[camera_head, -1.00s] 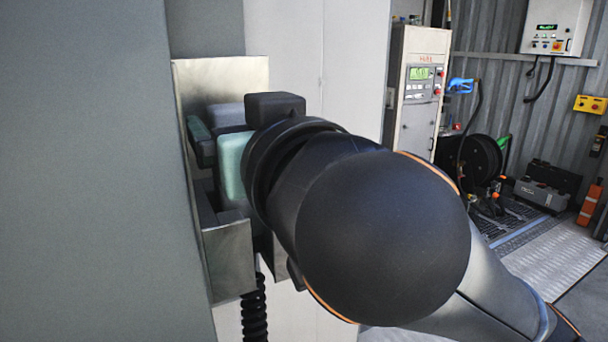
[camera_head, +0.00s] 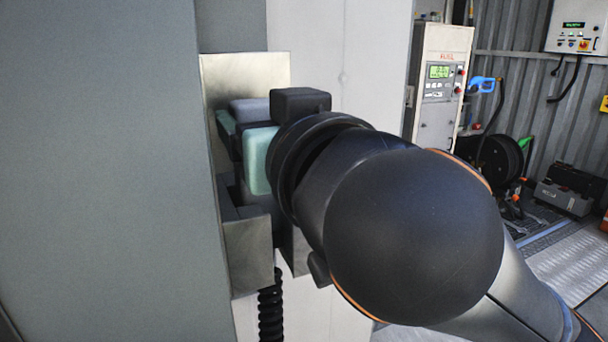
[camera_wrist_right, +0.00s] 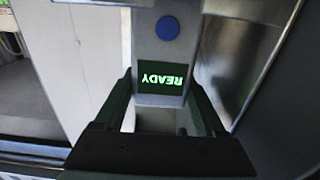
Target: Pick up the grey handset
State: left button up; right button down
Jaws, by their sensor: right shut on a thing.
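The grey handset (camera_head: 250,107) sits in a metal cradle (camera_head: 247,262) on the side of a grey cabinet. In the head view only its top shows; its lower part is hidden by the cradle and my gripper. My right gripper (camera_head: 243,140) has its teal-padded fingers on either side of the handset and is shut on it. In the right wrist view the handset (camera_wrist_right: 163,50) shows a blue button and a lit READY display, between the two dark fingers (camera_wrist_right: 162,98). My left gripper is not in view.
A black coiled cord (camera_head: 270,308) hangs below the cradle. The cradle's metal back plate (camera_head: 245,72) stands close behind the handset. A fuel dispenser (camera_head: 438,85), a hose reel (camera_head: 500,158) and a grey toolbox (camera_head: 563,197) stand farther back at the right.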

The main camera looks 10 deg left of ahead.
jog(key=shift+r, duration=0.15)
dwell(0.3)
jog(key=shift+d+r, duration=0.15)
jog(key=shift+r, duration=0.05)
notch_tip(320, 180, up, 11)
jog(key=s+d+b, duration=0.2)
jog(key=d+b, duration=0.2)
jog(key=d, duration=1.5)
notch_tip(320, 180, up, 6)
jog(key=p, duration=0.4)
jog(key=shift+d+r+p, duration=0.2)
jog(key=shift+d+p, duration=0.1)
